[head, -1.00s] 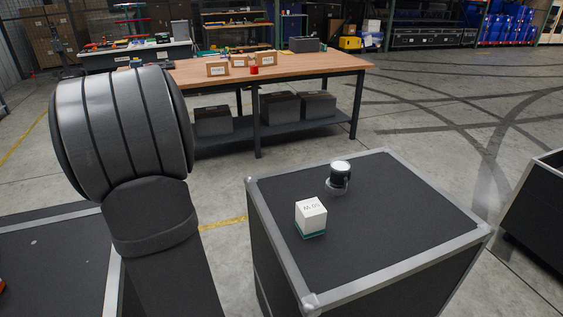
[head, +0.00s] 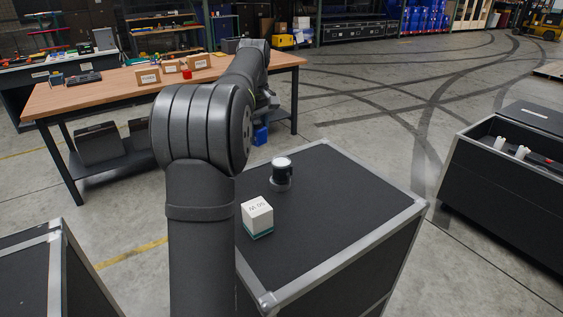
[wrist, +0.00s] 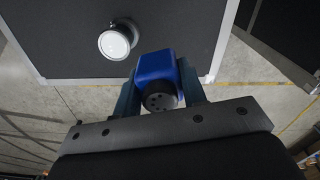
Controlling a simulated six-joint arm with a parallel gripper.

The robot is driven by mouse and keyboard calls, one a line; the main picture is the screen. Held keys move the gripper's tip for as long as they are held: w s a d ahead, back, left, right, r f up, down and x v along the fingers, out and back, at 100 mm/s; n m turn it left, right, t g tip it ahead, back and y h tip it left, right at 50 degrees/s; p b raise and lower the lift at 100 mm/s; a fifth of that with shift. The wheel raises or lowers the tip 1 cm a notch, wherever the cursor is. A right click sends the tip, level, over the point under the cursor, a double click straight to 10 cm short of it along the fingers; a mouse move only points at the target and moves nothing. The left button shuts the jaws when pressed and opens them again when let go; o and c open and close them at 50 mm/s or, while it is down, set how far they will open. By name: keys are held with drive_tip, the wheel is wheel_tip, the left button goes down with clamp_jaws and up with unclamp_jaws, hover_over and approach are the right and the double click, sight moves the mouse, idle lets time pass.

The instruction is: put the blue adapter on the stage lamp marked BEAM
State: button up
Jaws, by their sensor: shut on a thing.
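The blue adapter (wrist: 155,66) is held between the fingers of my gripper (wrist: 160,86) in the wrist view. It is a blue block with a dark round end facing the camera. In the head view a blue patch (head: 260,134) shows beyond my arm, where the adapter hangs. A stage lamp (head: 282,173), a short black cylinder with a pale round top, stands on the black case. It also shows in the wrist view (wrist: 114,42), up and left of the adapter and apart from it. I cannot read any BEAM marking on it.
A white cube with a teal base (head: 257,216) stands on the metal-edged case (head: 330,210), near the lamp. An open case (head: 500,180) with white items is at the right. A wooden workbench (head: 110,88) stands behind at the left. The case top's right side is clear.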

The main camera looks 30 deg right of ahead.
drive_tip(key=s+d+m, duration=0.3)
drive_tip(key=s+d, duration=0.6)
drive_tip(key=d, duration=0.4)
hover_over(282, 161)
wheel_tip(282, 161, down, 6)
drive_tip(key=shift+f, duration=2.05)
drive_tip(key=shift+f, duration=0.15)
drive_tip(key=o, duration=1)
drive_tip(key=shift+o, duration=0.2)
wheel_tip(282, 161, up, 12)
